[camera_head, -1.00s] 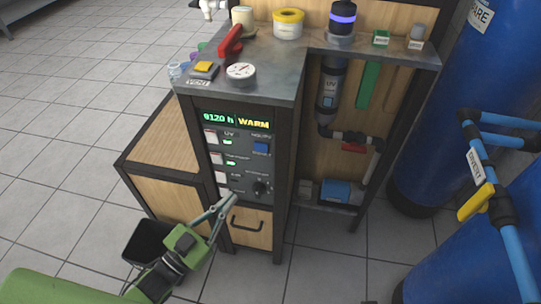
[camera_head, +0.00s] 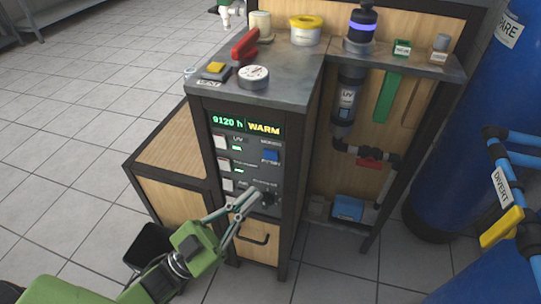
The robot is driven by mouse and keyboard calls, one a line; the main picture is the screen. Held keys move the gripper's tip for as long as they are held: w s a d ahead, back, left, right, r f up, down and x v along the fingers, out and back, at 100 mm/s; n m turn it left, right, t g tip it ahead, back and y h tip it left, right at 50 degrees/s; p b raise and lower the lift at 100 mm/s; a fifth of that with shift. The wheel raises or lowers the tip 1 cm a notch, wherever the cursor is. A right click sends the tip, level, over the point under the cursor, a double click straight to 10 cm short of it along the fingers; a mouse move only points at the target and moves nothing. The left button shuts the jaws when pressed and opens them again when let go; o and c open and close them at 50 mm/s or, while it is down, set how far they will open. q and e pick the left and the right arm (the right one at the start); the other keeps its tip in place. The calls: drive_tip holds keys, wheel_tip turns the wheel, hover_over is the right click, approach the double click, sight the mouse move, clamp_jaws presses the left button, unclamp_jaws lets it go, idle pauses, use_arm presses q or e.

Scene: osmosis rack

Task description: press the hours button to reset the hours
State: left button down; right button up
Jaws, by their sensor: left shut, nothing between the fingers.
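The control panel (camera_head: 246,178) is on the front of the rack. A blue button (camera_head: 270,157) sits on the panel's right side under a small label that is too blurred to read for sure. White switches (camera_head: 222,142) with green lamps run down the left side. My left gripper (camera_head: 252,193) is shut and empty, its fingertips in front of the lower panel, below the blue button and beside the dark knob (camera_head: 271,199). I cannot tell whether it touches the panel.
A gauge (camera_head: 253,76), a red lever (camera_head: 245,45) and a yellow button (camera_head: 215,67) are on the grey top. A drawer handle (camera_head: 252,238) juts out below the panel. A black bin (camera_head: 149,245) stands at lower left. Blue tanks (camera_head: 455,150) stand at right.

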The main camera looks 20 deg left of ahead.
sight(271, 156)
use_arm(q)
drive_tip(key=shift+w+d+b, duration=0.15)
drive_tip(key=shift+w+b, duration=0.9)
drive_tip(key=shift+w, duration=3.05)
use_arm(e)
drive_tip(key=v, duration=0.6)
drive_tip(key=shift+r, duration=0.35)
use_arm(q)
drive_tip(key=shift+w, duration=0.1)
use_arm(e)
drive_tip(key=shift+w+d, duration=0.1)
use_arm(q)
drive_tip(key=shift+w, duration=0.35)
